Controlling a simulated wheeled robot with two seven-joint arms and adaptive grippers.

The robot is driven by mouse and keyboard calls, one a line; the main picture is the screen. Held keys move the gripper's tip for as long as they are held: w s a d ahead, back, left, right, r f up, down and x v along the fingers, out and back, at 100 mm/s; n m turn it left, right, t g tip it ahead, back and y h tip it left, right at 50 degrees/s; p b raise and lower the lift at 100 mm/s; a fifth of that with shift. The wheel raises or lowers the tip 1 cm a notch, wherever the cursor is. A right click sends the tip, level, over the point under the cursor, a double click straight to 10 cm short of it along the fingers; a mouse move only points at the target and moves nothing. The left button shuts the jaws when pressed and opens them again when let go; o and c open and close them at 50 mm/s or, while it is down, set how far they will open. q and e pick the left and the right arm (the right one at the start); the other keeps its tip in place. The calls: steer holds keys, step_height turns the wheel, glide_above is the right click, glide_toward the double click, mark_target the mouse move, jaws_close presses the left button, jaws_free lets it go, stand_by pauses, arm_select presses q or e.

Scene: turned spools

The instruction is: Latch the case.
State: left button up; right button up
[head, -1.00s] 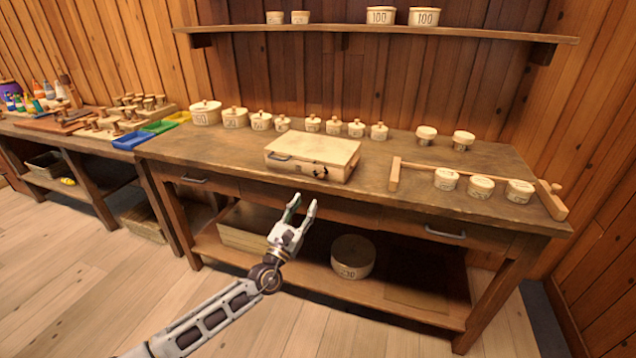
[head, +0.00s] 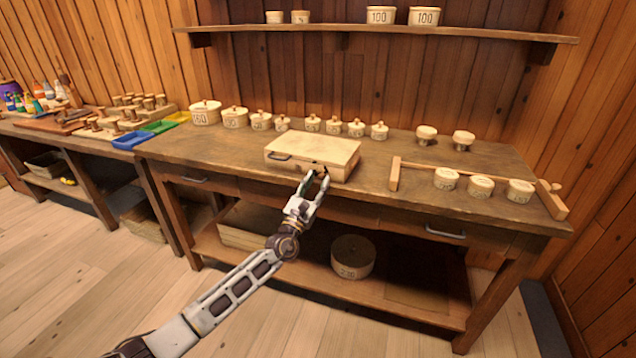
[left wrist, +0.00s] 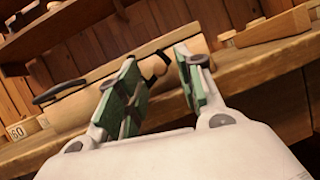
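The case (head: 312,150) is a pale wooden box with its lid down, lying on the workbench (head: 225,160). A dark handle (head: 279,156) is on its front at the left. A dark latch (head: 319,169) is on the front right of centre, partly hidden by my gripper; I cannot tell its state. My left gripper (head: 317,180) is just in front of the latch with its fingers apart. In the left wrist view the green-padded fingers (left wrist: 160,85) are open, and the dark latch (left wrist: 151,70) shows between and beyond them. My right gripper is not in view.
Lidded round boxes (head: 235,117) stand in a row behind the case. A wooden rail (head: 394,175) with more round boxes is to the right. The bench's front edge lies below my gripper. A shelf (head: 370,33) hangs above.

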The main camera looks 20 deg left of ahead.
arm_select(q)
steer(key=shift+w+r, duration=0.2)
steer(key=shift+w, duration=0.15)
jaws_close()
